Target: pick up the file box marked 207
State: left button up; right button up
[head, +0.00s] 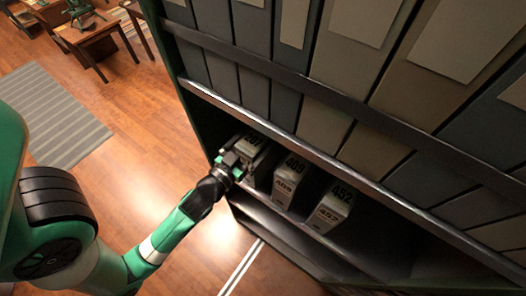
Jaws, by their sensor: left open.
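Three file boxes stand upright side by side on a shelf in the head view. The leftmost is the file box marked 207 (256,150); its top label is small and partly covered, so I cannot read every digit clearly. My left gripper (236,161) is open at the front of this box, and it hides part of the box's front. I cannot tell whether the fingers touch it. The box marked 409 (290,172) stands to its right, and the box marked 452 (332,204) is further right. My right gripper is not in view.
The shelf edge (290,136) above runs close over the boxes. The upper shelves are packed with grey and beige binders (357,45). The shelf right of box 452 is dark and looks empty. Wooden floor (140,130), a striped rug (50,115) and desks (90,40) lie left.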

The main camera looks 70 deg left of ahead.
pick_arm(q)
jog(key=shift+w+a, duration=0.3)
jog(key=shift+w, duration=0.15)
grip_shut()
jog(key=shift+r, duration=0.15)
